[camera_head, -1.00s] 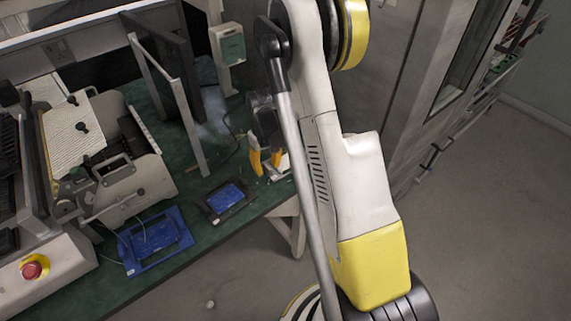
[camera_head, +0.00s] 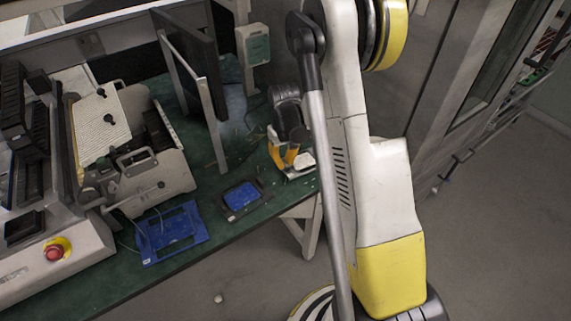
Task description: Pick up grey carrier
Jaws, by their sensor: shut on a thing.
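A small light-grey piece, which I take for the grey carrier (camera_head: 303,164), is at the right end of the green bench, beside my arm. My gripper (camera_head: 286,160), with yellow fingers, points down at its left side and is shut on it. The fingers hide part of the piece. I cannot tell whether it is clear of the bench top.
A dark tray with a blue face (camera_head: 242,198) lies left of the gripper. A blue frame (camera_head: 172,234) lies further left. A metal-framed dark panel (camera_head: 193,100) stands behind. A machine (camera_head: 125,150) fills the left of the green bench (camera_head: 215,215).

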